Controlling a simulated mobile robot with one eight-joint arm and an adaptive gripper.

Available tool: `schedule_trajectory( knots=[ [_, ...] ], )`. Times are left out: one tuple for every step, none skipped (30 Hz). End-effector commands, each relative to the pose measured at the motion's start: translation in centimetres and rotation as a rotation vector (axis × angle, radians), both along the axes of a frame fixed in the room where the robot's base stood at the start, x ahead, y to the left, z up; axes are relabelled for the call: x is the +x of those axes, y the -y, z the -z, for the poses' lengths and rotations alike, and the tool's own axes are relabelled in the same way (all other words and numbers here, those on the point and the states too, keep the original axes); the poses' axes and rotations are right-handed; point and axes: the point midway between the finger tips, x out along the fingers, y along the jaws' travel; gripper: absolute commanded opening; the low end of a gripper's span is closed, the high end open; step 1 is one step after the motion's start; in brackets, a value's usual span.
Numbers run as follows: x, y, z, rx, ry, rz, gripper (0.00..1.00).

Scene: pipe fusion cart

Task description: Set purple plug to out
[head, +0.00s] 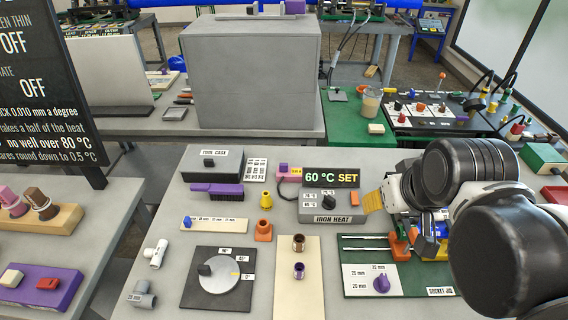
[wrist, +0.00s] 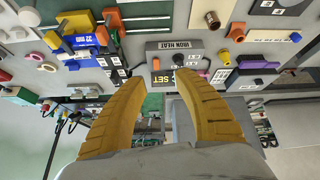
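A small pink-and-purple plug (head: 284,170) stands on the grey bench left of the heat display, with a dark cord running from it toward the iron heat box. A small yellow label (head: 297,170) is beside it, too small to read. In the wrist view, purple (wrist: 204,64) shows beside the box, partly cut off by the finger. My gripper (wrist: 160,82) is open, with nothing between its yellow fingers. In the head view, a yellow finger (head: 373,201) shows right of the box, apart from the plug; my arm hides much of the gripper.
The iron heat box (head: 328,218) with its raised 60 °C display (head: 331,178) lies between my gripper and the plug.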

Motion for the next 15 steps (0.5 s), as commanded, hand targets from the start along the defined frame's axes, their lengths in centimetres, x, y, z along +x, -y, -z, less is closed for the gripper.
schedule_trajectory(
  knots=[
    [1.6, -0.5, -1.4, -0.020, -0.019, -0.043, 0.36],
    [2.6, -0.8, -2.0, -0.036, -0.031, -0.074, 0.36],
    [3.8, -1.2, -2.6, -0.054, -0.049, -0.113, 0.36],
    [4.8, -1.5, -3.1, -0.068, -0.060, -0.144, 0.36],
    [5.7, -1.8, -3.5, -0.082, -0.073, -0.175, 0.36],
    [7.0, -2.3, -4.0, -0.099, -0.089, -0.215, 0.36],
    [7.9, -2.6, -4.3, -0.112, -0.102, -0.245, 0.36],
    [8.9, -3.0, -4.5, -0.125, -0.113, -0.276, 0.36],
    [10.2, -3.5, -4.8, -0.142, -0.129, -0.317, 0.36],
    [11.2, -3.9, -5.0, -0.154, -0.141, -0.348, 0.36],
    [12.2, -4.3, -5.1, -0.167, -0.153, -0.380, 0.36],
    [13.5, -4.9, -5.2, -0.183, -0.167, -0.422, 0.36],
    [14.5, -5.3, -5.2, -0.194, -0.180, -0.453, 0.36],
    [15.5, -5.8, -5.2, -0.205, -0.191, -0.484, 0.36],
    [16.7, -6.4, -5.1, -0.220, -0.206, -0.527, 0.36]
  ],
)
